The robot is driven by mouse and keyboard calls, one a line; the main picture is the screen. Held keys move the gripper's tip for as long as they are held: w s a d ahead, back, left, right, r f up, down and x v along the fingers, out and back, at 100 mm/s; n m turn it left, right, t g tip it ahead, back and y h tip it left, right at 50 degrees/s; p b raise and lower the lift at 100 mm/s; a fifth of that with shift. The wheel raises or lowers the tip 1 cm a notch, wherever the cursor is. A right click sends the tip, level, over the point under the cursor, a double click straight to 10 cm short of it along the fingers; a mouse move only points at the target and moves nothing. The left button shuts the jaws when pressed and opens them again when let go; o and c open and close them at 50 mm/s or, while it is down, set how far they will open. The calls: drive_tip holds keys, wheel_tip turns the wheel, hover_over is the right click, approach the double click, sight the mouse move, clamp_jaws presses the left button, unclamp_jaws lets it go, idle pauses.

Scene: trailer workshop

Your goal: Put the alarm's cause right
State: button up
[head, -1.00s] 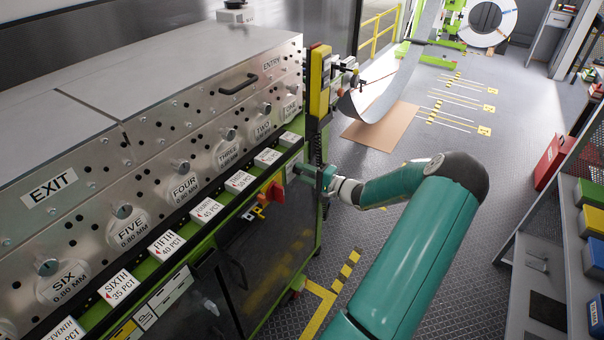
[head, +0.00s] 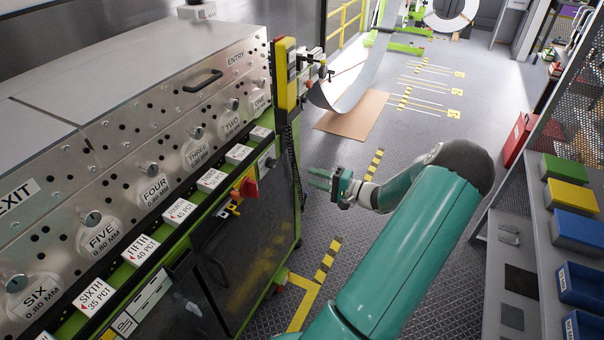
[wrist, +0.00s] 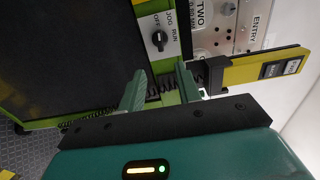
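The metal roller machine (head: 140,130) has a row of knobs over plates numbered ONE to SIX, with white percentage cards below. A black selector knob (wrist: 158,40) marked JOG, OFF and RUN sits on a white panel; in the wrist view its pointer seems to be at OFF. That panel also shows small in the head view (head: 267,158). A sheet-metal strip (head: 350,85) hangs in a loop at the entry end. My gripper (head: 318,179) is open and empty, in the air right of the machine. Its fingers show apart in the wrist view (wrist: 160,78), below the selector. No lit alarm is legible.
A red and yellow switch (head: 245,188) sticks out from the machine front. A yellow button post (head: 285,75) stands at the entry corner, with a black coiled cable below. Shelves with coloured bins (head: 572,195) stand right. The floor between is clear.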

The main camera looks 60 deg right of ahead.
sight(276, 165)
drive_tip(key=shift+s, duration=0.55)
drive_tip(key=shift+w, duration=0.1)
drive_tip(key=shift+m, duration=0.5)
drive_tip(key=w, duration=0.9)
drive_tip(key=w+a, duration=0.1)
drive_tip(key=w, duration=0.4)
drive_tip(key=shift+a, duration=0.1)
clamp_jaws()
